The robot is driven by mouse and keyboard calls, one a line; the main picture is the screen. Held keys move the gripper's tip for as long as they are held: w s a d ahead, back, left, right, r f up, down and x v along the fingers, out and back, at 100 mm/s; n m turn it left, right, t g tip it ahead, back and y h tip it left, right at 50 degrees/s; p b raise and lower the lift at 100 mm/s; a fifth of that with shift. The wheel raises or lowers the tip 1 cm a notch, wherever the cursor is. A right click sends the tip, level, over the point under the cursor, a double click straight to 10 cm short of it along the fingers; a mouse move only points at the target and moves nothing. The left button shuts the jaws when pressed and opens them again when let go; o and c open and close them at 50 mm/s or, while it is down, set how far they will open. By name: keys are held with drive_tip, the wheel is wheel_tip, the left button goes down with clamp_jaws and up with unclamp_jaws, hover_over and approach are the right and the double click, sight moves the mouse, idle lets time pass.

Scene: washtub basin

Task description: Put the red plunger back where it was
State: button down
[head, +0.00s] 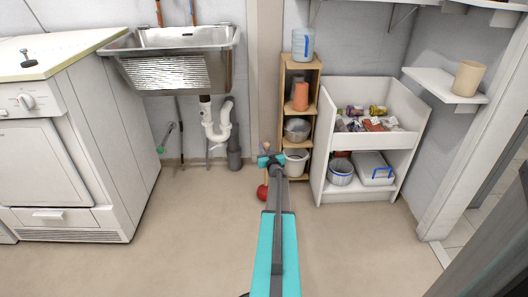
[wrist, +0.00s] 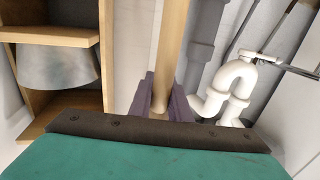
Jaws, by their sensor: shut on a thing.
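The red plunger (head: 262,192) is near the wooden shelf's lower left side in the head view. Its red cup is low, close to the floor; I cannot tell whether it touches. My gripper (head: 270,160) is shut on the plunger's wooden handle. In the wrist view the pale handle (wrist: 173,50) runs up between the dark fingers of my gripper (wrist: 160,97). The red cup is hidden in the wrist view.
The wooden shelf (head: 315,65) stands just right of the plunger. Left of it are white drain pipes (head: 218,122) under the metal sink (head: 180,40). A white cabinet (head: 350,90) with bins stands right. The floor (head: 190,230) at front left is clear.

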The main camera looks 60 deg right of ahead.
drive_tip(key=shift+f, duration=0.55)
drive_tip(key=c, duration=1.7)
unclamp_jaws()
drive_tip(key=shift+o, duration=0.2)
drive_tip(key=p+v, duration=0.3)
drive_tip(key=v, duration=0.9)
